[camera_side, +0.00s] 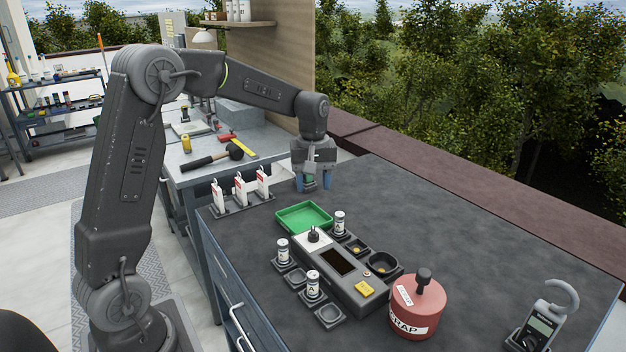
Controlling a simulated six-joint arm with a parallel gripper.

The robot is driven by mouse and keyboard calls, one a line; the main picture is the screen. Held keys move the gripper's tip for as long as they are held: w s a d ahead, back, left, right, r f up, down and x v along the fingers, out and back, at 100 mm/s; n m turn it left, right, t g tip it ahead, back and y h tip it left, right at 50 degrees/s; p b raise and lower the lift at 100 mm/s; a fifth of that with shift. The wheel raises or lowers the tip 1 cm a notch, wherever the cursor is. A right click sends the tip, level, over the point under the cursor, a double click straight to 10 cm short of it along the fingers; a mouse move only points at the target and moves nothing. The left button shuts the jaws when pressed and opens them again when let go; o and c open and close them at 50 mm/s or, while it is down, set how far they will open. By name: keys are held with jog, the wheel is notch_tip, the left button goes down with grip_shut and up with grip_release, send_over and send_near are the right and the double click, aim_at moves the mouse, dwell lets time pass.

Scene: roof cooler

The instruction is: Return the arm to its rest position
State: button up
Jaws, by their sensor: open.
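My arm arches from the left over the bench. My gripper (313,182) points down above the far left part of the dark worktop (420,210), just behind the green tray (304,217). Its two blue-tipped fingers are apart. A small dark green thing (311,183) shows between the fingers; I cannot tell what it is or whether it touches them.
A grey device (342,268) stands mid-bench with several small white-labelled canisters and dark dishes around it. A red scrap pot (417,307) and a clamp meter (543,325) stand to the right. White-tagged holders (240,191) line the left edge. The back right worktop is clear.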

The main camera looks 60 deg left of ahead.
jog(key=shift+r, duration=0.25)
jog(key=s+d+r+m+t, duration=0.3)
jog(key=s+d+r+m, duration=0.35)
jog(key=s+d, duration=0.4)
jog(key=s+d+m+t, duration=0.2)
jog(key=s+d+m, duration=0.2)
jog(key=s, duration=0.8)
jog(key=shift+f+m+t, duration=0.3)
jog(key=shift+m, duration=0.75)
jog(key=shift+s+d, duration=0.1)
